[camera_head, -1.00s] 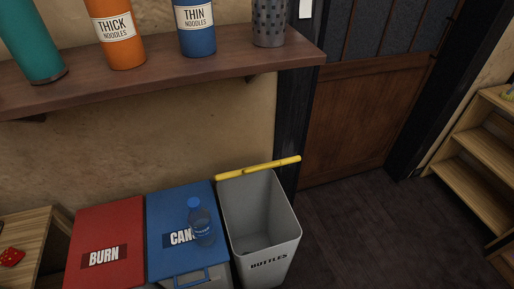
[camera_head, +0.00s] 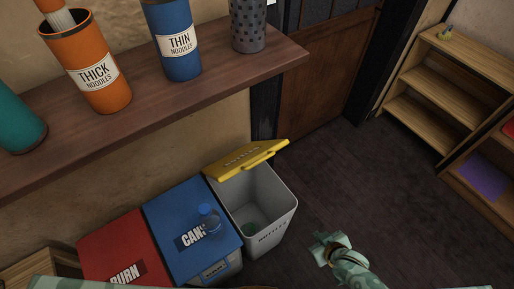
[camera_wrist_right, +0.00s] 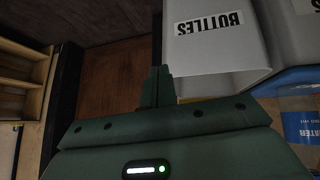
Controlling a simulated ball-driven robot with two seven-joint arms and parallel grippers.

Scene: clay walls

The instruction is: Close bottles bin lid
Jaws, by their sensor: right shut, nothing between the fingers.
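The bottles bin (camera_head: 268,212) is a grey-white bin labelled BOTTLES, standing to the right of the blue bin. Its yellow lid (camera_head: 247,158) is raised and tilted up at the back edge, so the bin is open. My left gripper is not in view.
The blue cans bin (camera_head: 185,215) has a clear water bottle (camera_head: 208,218) on its closed lid. The red burn bin (camera_head: 110,245) is left of it. A wooden shelf (camera_head: 150,110) with canisters overhangs the bins. Dark floor (camera_head: 345,190) is free to the right, before wooden shelves (camera_head: 440,85).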

